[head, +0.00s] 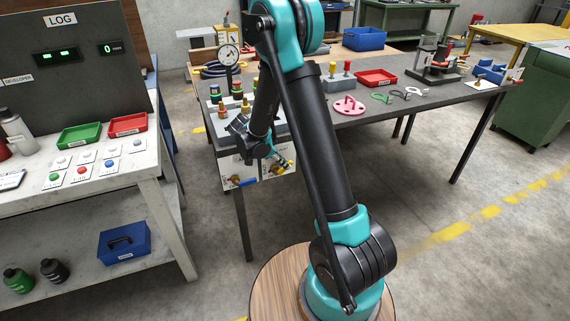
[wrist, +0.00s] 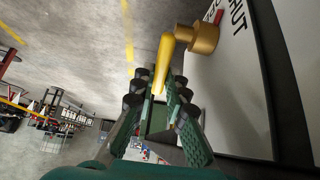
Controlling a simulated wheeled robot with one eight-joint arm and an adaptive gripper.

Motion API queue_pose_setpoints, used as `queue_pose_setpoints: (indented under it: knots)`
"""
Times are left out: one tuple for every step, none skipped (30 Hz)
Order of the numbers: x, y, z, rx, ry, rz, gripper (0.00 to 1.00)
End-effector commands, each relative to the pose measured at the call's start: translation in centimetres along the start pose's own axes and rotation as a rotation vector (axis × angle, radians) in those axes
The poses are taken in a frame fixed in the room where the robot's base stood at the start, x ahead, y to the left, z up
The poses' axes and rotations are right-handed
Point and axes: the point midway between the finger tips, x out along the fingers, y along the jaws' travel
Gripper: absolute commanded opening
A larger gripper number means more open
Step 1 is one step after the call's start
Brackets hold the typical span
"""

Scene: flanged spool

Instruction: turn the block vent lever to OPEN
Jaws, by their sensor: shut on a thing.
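A yellow lever (wrist: 165,62) sticks out from a brass valve body (wrist: 198,38) on a white panel (wrist: 232,85) in the wrist view. Letters reading "HUT", the first letter cut off, show on the panel beside the valve. My gripper (wrist: 156,88) is shut on the lever's free end, with one finger on each side of it. In the head view, my gripper (head: 281,160) is at the right part of the white panel (head: 232,170), which hangs on the near end of the dark table. The lever is mostly hidden there, and I cannot read its labels.
A second valve with a blue lever (head: 247,183) sits on the panel's lower left. The dark table (head: 400,105) holds a gauge (head: 228,54), a pink flanged part (head: 349,105) and a red tray (head: 376,78). A white bench (head: 100,170) stands at left. Floor right of the panel is clear.

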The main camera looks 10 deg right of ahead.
Motion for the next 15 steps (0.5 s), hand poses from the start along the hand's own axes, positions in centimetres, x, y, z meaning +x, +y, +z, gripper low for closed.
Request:
queue_pose_setpoints:
  knots:
    - [-0.04, -0.05, 0.03, 0.000, 0.005, -0.001, 0.00]
    - [-0.05, -0.05, 0.02, 0.000, 0.008, -0.001, 0.00]
    - [-0.05, -0.04, 0.02, 0.000, 0.010, -0.001, 0.00]
    - [-0.05, -0.04, 0.01, 0.000, 0.011, -0.001, 0.00]
    - [-0.05, -0.03, 0.01, 0.000, 0.011, -0.001, 0.00]
    - [-0.05, -0.03, 0.01, 0.000, 0.011, -0.001, 0.00]
    - [-0.05, -0.03, 0.01, 0.000, 0.011, -0.001, 0.00]
    - [-0.05, -0.03, 0.01, 0.000, 0.011, -0.001, 0.00]
    - [-0.05, -0.03, 0.01, 0.000, 0.011, -0.001, 0.00]
    - [-0.05, -0.03, 0.02, 0.000, 0.010, -0.001, 0.00]
    - [-0.05, -0.03, 0.02, 0.000, 0.010, -0.001, 0.00]
    - [-0.05, -0.03, 0.02, 0.000, 0.010, -0.001, 0.00]
    - [-0.05, -0.03, 0.02, 0.000, 0.010, -0.001, 0.14]
    - [-0.05, -0.03, 0.03, 0.000, 0.010, -0.001, 0.18]
    - [-0.04, -0.03, 0.03, 0.000, 0.010, -0.001, 0.22]
